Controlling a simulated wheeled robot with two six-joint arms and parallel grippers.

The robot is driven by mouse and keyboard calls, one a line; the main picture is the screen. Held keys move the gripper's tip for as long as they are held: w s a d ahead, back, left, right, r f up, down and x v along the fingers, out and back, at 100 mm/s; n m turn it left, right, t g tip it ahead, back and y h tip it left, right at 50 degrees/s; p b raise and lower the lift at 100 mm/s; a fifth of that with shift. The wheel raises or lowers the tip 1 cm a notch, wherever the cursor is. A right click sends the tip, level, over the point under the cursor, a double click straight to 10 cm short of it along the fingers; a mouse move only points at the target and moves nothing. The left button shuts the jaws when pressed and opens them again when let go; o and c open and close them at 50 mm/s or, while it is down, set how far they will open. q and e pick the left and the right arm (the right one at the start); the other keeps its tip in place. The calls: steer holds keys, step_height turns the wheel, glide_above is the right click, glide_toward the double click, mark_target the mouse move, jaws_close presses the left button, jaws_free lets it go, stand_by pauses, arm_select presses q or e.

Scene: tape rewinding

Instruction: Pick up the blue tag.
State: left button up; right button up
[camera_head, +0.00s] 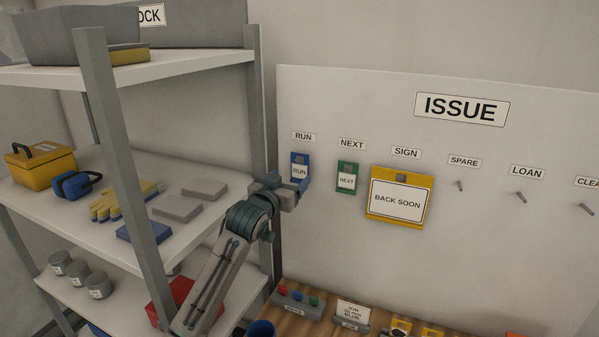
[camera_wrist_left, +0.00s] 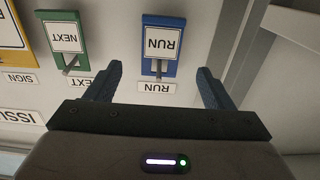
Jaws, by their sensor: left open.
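The blue tag (camera_head: 300,171) with a white RUN label hangs on the board under the RUN sign. It also shows upside down in the left wrist view (camera_wrist_left: 162,60), hanging on a peg between the two fingers' lines. My left gripper (camera_head: 301,183) is at the blue tag in the head view, its fingers overlapping the tag's edge there. In the left wrist view the gripper (camera_wrist_left: 158,85) is open, with one finger on each side of the tag and clear gaps to it. My right gripper is in neither view.
The green NEXT tag (camera_head: 346,178) hangs just right of the blue one, with the yellow BACK SOON sign (camera_head: 398,197) beyond it. The shelf rack (camera_head: 262,110) stands close on the left. A wooden counter (camera_head: 283,320) lies below. Pegs under SPARE and LOAN are bare.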

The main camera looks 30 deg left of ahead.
mark_target(300, 168)
arm_select(q)
steer(key=w, duration=0.5)
steer(key=shift+w+a, duration=0.25)
steer(key=shift+w, duration=0.5)
steer(key=c, duration=1)
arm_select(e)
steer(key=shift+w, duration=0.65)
